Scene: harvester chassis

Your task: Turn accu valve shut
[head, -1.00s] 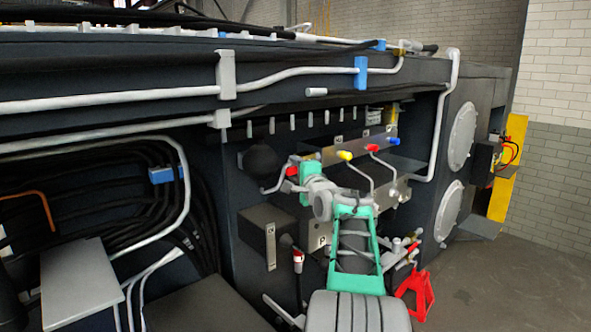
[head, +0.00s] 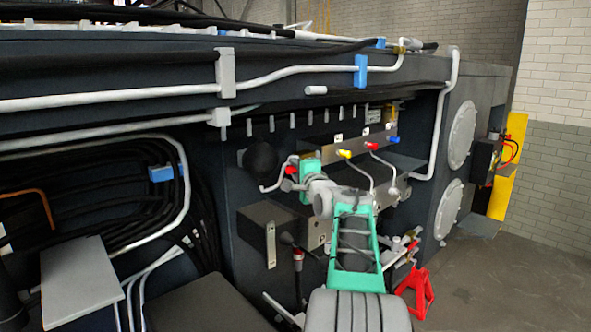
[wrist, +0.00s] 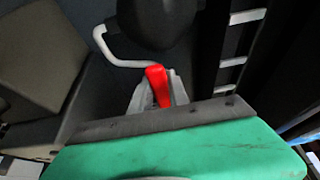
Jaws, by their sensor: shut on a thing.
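The accu valve's red handle (wrist: 157,82) stands below a black ball-shaped accumulator (wrist: 157,20) in the wrist view, beside a bent white pipe. In the head view the red handle (head: 291,171) is small, to the right of and below the black accumulator (head: 260,158). My gripper (wrist: 158,95) is shut on the red handle, with grey fingers on either side of it. In the head view my gripper (head: 295,172) reaches the handle from the right. The green gripper body hides the lower part of the valve.
A metal panel (head: 330,149) with yellow, red and blue handles lies just right of my gripper. A dark box (head: 268,232) juts out below. Black hoses (head: 90,200) fill the left bay. Open floor (head: 490,285) lies at the right.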

